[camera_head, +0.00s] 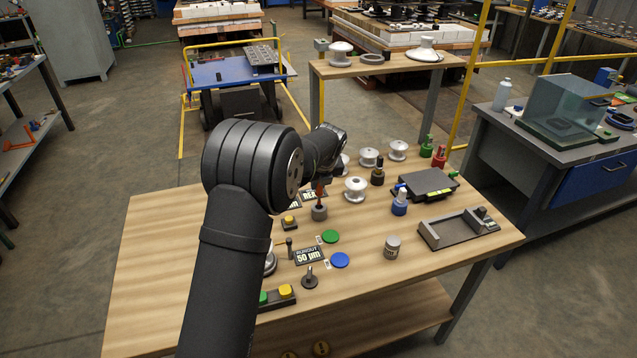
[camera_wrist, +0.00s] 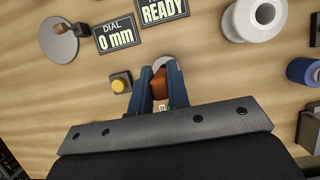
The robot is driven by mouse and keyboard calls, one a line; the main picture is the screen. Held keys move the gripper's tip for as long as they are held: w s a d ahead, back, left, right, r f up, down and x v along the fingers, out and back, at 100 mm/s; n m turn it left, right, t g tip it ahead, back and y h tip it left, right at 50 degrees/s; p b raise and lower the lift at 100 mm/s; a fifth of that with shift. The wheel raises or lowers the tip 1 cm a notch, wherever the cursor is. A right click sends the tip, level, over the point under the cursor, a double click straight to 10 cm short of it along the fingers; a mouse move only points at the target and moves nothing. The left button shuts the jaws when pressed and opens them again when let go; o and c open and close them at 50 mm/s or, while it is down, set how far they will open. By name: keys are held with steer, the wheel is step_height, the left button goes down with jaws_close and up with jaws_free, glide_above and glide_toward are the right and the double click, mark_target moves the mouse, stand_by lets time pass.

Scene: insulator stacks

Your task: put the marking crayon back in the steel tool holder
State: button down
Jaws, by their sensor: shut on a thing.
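The marking crayon (camera_head: 319,193) is a red-brown stick below my gripper (camera_head: 323,182). The wrist view shows it as an orange-brown piece (camera_wrist: 177,88) between the two blue fingers of my gripper (camera_wrist: 160,84), which is shut on it. The steel tool holder (camera_head: 319,213) is a small grey cylinder on the wooden bench, directly under the crayon. In the wrist view a grey rim (camera_wrist: 163,62) shows just past the fingertips, mostly hidden. The crayon's lower end meets the holder's top in the head view; I cannot tell whether it is inside or just above.
A yellow button box (camera_head: 289,222) stands left of the holder, and a white insulator (camera_head: 355,189) to the right. Display signs (camera_wrist: 118,36) lie close by. Green (camera_head: 330,236) and blue discs (camera_head: 340,260) lie nearer the front. The bench's left part (camera_head: 155,260) is clear.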

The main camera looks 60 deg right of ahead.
mark_target(319, 193)
steer(key=shift+f, duration=2.5)
steer(key=c, duration=1.3)
jaws_free()
steer(key=v, duration=1.7)
steer(key=shift+r, duration=0.15)
steer(key=shift+s+a, duration=0.1)
steer(key=x, duration=1.7)
steer(key=shift+f, duration=0.2)
